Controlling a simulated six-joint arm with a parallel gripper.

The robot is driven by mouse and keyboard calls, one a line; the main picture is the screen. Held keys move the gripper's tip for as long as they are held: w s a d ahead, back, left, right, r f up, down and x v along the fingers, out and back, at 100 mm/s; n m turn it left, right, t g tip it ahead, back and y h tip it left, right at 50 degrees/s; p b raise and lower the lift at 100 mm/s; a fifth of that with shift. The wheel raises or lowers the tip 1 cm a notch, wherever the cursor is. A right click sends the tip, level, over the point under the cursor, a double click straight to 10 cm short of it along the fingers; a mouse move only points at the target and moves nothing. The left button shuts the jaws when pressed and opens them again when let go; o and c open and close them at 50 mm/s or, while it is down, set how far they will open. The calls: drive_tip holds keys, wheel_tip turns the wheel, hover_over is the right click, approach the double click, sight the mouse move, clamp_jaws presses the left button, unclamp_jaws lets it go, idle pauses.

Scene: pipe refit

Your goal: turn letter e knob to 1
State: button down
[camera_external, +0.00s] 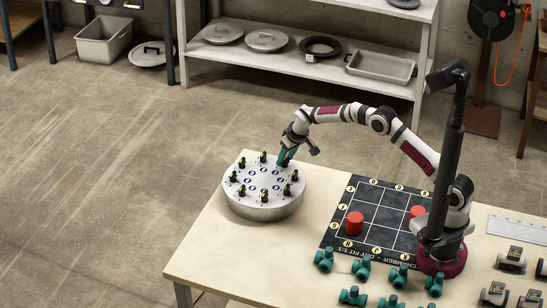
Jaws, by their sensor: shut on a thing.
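A round grey drum (262,211) stands at the left end of the table. Several black knobs with yellow marks, such as the one at its front (264,195), ring its top, with blue round labels inside the ring. The letters and numbers are too small to read, so I cannot tell which knob is letter e. My gripper (284,162) points down at the back right of the ring. It is shut on a knob there, which the fingers mostly hide. I cannot tell how that knob is turned.
A black grid board (350,210) with red cylinders (355,223) (416,212) lies right of the drum. Several teal pipe fittings (361,269) line the table's front. Grey fittings (511,260) and a white plate (518,229) are at the right. The pale table (215,243) is bare in front of the drum.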

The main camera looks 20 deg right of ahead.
drive_tip(key=m+h, duration=0.1)
drive_tip(key=m, duration=0.2)
drive_tip(key=m+h, duration=0.1)
drive_tip(key=m, duration=0.2)
drive_tip(key=shift+a, duration=0.15)
idle(0.4)
drive_tip(key=shift+c, duration=1.9)
unclamp_jaws()
drive_tip(key=v, duration=1.5)
drive_tip(key=shift+a+r, duration=0.3)
drive_tip(key=shift+r, duration=0.05)
drive_tip(key=shift+s, duration=0.1)
